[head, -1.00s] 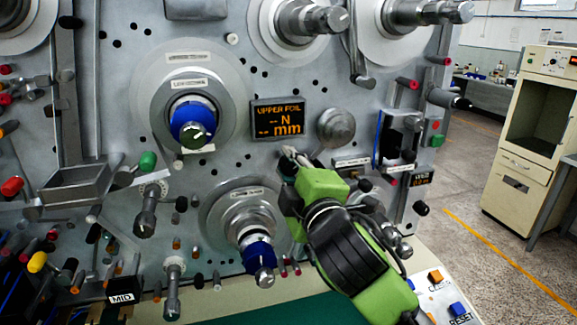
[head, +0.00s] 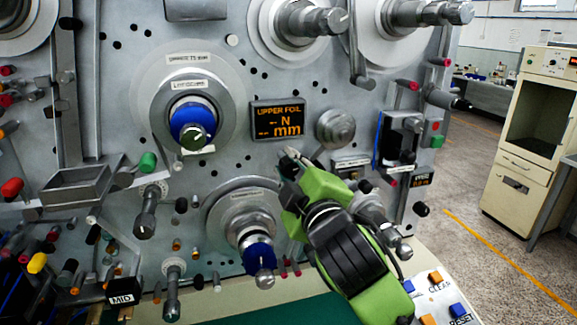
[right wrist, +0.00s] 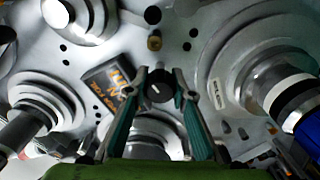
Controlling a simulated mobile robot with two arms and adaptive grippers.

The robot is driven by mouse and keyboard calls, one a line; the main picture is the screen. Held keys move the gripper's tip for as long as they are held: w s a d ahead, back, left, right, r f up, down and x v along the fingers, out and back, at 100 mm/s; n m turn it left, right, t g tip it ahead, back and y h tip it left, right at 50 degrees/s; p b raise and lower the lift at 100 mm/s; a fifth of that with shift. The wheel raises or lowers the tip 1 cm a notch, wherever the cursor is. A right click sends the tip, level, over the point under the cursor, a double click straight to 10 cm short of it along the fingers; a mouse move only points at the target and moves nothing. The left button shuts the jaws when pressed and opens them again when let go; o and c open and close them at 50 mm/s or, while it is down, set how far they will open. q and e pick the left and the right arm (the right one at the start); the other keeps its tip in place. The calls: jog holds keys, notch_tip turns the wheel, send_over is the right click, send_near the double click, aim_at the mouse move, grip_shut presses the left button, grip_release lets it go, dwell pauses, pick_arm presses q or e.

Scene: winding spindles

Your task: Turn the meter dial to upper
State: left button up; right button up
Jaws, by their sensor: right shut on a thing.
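The meter display (head: 277,119) is a dark box on the grey panel, with orange text reading "UPPER FOIL", "-- N" and "-- mm". It also shows at a slant in the right wrist view (right wrist: 113,88). The meter dial (right wrist: 157,91) is a small black round knob with a light pointer mark. My right gripper (right wrist: 159,84) is shut on the dial, one finger on each side. In the head view my right gripper (head: 290,157) is just below the display and hides the dial. My left gripper is not in view.
A blue-hubbed spindle (head: 193,125) is left of the display, and another spindle (head: 258,255) is below left of my right gripper. A round grey knob (head: 335,129) is right of the display. Rollers and pegs crowd the panel's left side.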

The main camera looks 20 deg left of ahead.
jog(key=o, duration=1.1)
jog(key=shift+o, duration=0.2)
jog(key=v, duration=1.2)
jog(key=shift+w+f, duration=0.1)
